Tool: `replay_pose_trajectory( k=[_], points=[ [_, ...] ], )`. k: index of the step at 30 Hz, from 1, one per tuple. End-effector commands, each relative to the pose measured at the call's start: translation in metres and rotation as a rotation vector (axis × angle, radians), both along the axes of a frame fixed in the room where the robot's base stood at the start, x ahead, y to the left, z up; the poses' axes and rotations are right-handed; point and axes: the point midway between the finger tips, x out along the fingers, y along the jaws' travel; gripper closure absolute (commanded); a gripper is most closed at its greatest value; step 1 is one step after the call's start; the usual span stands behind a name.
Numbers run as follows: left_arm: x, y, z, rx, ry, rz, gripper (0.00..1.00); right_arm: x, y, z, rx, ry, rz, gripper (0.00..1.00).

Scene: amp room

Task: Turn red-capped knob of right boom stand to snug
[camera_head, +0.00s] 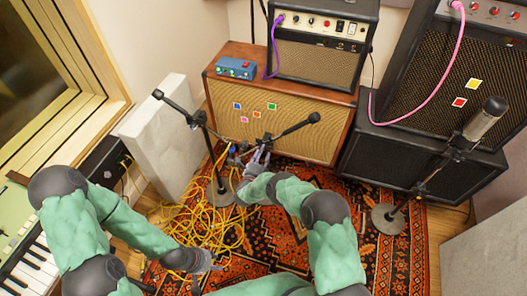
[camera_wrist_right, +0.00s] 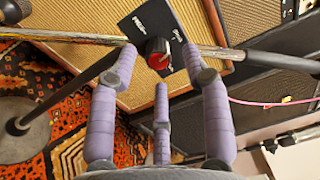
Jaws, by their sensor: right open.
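The red-capped knob (camera_wrist_right: 158,62) shows in the right wrist view in front of a dark lettered plate (camera_wrist_right: 150,22), on a boom stand. My right gripper (camera_wrist_right: 160,58) is open. Its outer fingertips lie to either side of the knob in the picture, with gaps on both sides, and its third finger is below. In the head view my right gripper (camera_head: 261,153) is by a dark boom (camera_head: 295,128) in front of the tan cabinet; the red cap cannot be made out there. My left gripper (camera_head: 205,262) is low over the rug; its fingers are too unclear to tell.
A boom stand base (camera_head: 220,190) stands left of my right gripper, beside tangled yellow cable (camera_head: 200,218). Another stand (camera_head: 388,218) with a microphone (camera_head: 485,122) is at right. Amplifiers, including a tan cabinet (camera_head: 225,100), line the back. The rug (camera_head: 335,185) has free room.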

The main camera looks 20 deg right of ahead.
Motion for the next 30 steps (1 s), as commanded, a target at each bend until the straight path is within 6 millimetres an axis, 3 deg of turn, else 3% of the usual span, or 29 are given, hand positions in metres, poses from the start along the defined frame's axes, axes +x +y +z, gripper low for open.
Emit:
replay_pose_trajectory(
  k=[9,15,30],
  points=[
    [0.0,0.0,0.0,0.0,0.0,0.0,0.6,-0.053,0.035,-0.002,-0.001,0.002,0.0,0.52],
    [0.0,0.0,0.0,0.0,0.0,0.0,0.6,-0.075,0.049,-0.002,-0.001,0.0,-0.005,0.52],
    [0.0,0.0,0.0,0.0,0.0,0.0,0.6,-0.083,0.054,-0.002,-0.004,0.003,-0.005,0.52]
  ],
)
